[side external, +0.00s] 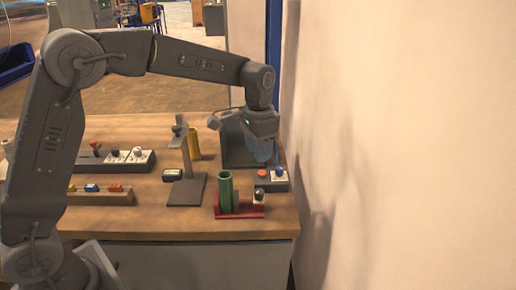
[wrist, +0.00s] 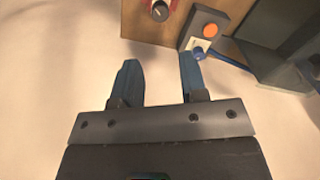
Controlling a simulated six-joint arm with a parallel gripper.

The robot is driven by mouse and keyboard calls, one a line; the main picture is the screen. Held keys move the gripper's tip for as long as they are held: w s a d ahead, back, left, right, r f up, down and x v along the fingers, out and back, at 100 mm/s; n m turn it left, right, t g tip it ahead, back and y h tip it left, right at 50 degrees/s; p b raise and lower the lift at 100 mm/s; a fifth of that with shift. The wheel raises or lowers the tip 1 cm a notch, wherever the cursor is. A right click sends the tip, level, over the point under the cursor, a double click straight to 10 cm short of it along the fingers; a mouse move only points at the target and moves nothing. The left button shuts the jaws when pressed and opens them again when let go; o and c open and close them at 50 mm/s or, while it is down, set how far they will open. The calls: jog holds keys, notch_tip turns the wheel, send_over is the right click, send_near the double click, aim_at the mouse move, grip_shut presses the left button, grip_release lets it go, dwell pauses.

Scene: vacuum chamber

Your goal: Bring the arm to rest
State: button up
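My gripper (side external: 262,150) hangs from my arm above the right end of the wooden workbench (side external: 140,220), near the pale wall. In the wrist view its two blue fingers (wrist: 160,85) stand apart with nothing between them. A small grey control box (side external: 272,180) with an orange button is below my gripper. In the wrist view the box (wrist: 203,30) shows its orange button and a blue-white knob near the right fingertip. I cannot tell whether that finger touches it.
A green cylinder (side external: 225,192) stands on a red base (side external: 238,212). A dark open box (side external: 238,150) is behind it. A stand (side external: 186,185) and a yellow cylinder (side external: 194,143) are mid-bench. Control strips (side external: 115,160) lie left. The wall (side external: 400,150) bounds the right.

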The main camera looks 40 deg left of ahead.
jog(key=s+a+r+n+t, duration=0.1)
jog(key=s+r+t, duration=0.1)
jog(key=s+r, duration=0.35)
jog(key=s+a+r+n+t, duration=0.1)
jog(key=s+r, duration=0.2)
jog(key=s, duration=0.6)
jog(key=s+a+f+n+t, duration=0.1)
jog(key=s+f+n+t, duration=0.1)
jog(key=s, duration=1)
jog(key=shift+a+f+t, duration=0.15)
jog(key=shift+f+t, duration=0.05)
jog(key=shift+t, duration=0.1)
